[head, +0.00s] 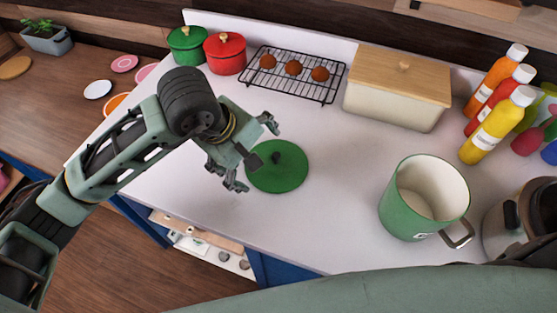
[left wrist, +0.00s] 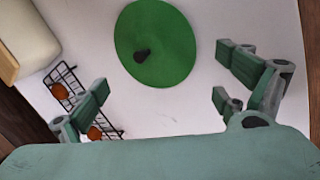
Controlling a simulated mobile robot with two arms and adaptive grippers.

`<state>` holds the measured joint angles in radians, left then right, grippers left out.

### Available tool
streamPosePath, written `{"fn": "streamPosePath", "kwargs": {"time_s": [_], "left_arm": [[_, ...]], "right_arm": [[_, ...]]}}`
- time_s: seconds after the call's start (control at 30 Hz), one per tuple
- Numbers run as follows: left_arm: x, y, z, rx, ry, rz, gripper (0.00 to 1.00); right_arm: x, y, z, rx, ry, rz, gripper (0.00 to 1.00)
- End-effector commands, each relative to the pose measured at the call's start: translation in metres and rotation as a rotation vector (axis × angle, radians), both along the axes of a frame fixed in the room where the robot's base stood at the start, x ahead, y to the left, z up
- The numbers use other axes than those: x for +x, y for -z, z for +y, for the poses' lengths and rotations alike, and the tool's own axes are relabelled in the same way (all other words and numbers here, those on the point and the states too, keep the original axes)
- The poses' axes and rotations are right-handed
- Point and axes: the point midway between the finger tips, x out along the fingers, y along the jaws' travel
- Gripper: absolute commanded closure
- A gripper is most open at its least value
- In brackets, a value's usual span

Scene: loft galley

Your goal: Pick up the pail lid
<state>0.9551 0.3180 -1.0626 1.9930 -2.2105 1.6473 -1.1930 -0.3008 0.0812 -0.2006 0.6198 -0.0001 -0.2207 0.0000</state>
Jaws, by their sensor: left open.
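The pail lid is a flat green disc (head: 286,176) with a small dark knob, lying on the white counter in the head view. It also shows in the left wrist view (left wrist: 172,42), ahead of the fingers. My left gripper (head: 254,158) is open and empty, its fingers at the lid's left edge in the head view; I cannot tell whether they touch it. Its spread fingers show at both sides of the left wrist view (left wrist: 170,95). The green pail (head: 402,205) stands upright and open to the right. My right gripper is not in view.
A wire rack (head: 283,90) with several brown round items stands behind the lid. A cream box with a wooden lid (head: 397,102), red pot (head: 226,58), green pot (head: 187,47) and sauce bottles (head: 497,125) line the back. Counter between lid and pail is clear.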

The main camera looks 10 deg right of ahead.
Motion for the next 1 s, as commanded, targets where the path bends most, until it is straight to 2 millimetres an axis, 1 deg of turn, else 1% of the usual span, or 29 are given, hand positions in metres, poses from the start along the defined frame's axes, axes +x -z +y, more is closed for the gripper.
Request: {"fn": "streamPosePath", "kwargs": {"time_s": [0.23,0.37,0.5,0.6,0.77,0.8,0.87,1.0], "left_arm": [[0.0,0.023,-0.009,-0.002,0.001,0.007,0.07],[-0.001,0.04,-0.013,-0.003,0.0,0.008,0.07],[0.004,0.057,-0.02,-0.006,0.001,0.007,0.07],[0.005,0.062,-0.021,-0.005,0.001,0.002,0.07],[0.006,0.062,-0.021,-0.006,0.001,0.002,0.07],[0.006,0.062,-0.021,-0.005,0.001,0.002,0.08],[0.006,0.062,-0.021,-0.005,0.001,0.002,0.14],[0.006,0.062,-0.021,-0.005,0.001,0.002,0.26]], "right_arm": [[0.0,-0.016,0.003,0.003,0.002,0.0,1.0],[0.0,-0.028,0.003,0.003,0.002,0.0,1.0],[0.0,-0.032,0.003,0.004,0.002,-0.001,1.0],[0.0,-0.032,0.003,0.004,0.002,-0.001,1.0],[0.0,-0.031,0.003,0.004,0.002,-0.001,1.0],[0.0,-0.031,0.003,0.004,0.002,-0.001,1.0],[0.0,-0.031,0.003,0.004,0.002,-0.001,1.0],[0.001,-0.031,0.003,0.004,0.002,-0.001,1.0]]}}
